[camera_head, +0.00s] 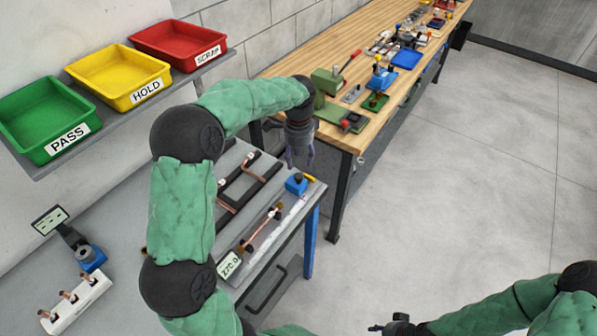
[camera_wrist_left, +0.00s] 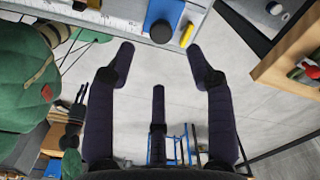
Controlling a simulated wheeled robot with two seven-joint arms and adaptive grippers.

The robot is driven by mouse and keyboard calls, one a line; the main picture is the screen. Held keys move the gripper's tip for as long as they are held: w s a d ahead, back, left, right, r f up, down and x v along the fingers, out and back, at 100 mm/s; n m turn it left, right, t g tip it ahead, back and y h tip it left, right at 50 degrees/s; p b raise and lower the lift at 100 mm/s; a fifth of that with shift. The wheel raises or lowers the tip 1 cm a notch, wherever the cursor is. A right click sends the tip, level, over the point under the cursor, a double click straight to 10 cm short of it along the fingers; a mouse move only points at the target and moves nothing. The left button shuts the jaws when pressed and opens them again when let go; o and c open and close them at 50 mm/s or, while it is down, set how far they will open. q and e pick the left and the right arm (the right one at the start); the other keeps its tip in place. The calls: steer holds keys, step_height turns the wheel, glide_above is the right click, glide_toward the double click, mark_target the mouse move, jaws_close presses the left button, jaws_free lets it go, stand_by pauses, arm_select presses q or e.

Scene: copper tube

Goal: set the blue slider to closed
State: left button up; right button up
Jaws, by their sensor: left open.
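The blue slider block (camera_head: 296,184) sits near the right end of a grey bench by its edge, with a yellow part (camera_head: 309,178) beside it on the right. In the left wrist view the blue block (camera_wrist_left: 163,18) is at the top edge, partly cut off, with the yellow part (camera_wrist_left: 187,35) next to it. My left gripper (camera_head: 300,160) hangs just above and behind the block in the head view. Its fingers (camera_wrist_left: 160,55) are spread and empty, apart from the block. My right gripper (camera_head: 385,327) is low in the head view, far from the block; its fingers are unclear.
A copper tube (camera_head: 264,228) lies in a fixture on the bench, near a display (camera_head: 230,263). Green (camera_head: 20,133), yellow (camera_head: 105,92) and red (camera_head: 168,56) trays stand on a shelf. A wooden workbench (camera_head: 340,130) with several tools stands behind. The floor at right is clear.

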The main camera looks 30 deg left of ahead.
mark_target(298, 176)
arm_select(q)
step_height(298, 176, down, 8)
steer(key=shift+w+r+b, duration=0.1)
steer(key=shift+b, duration=0.5)
jaws_close()
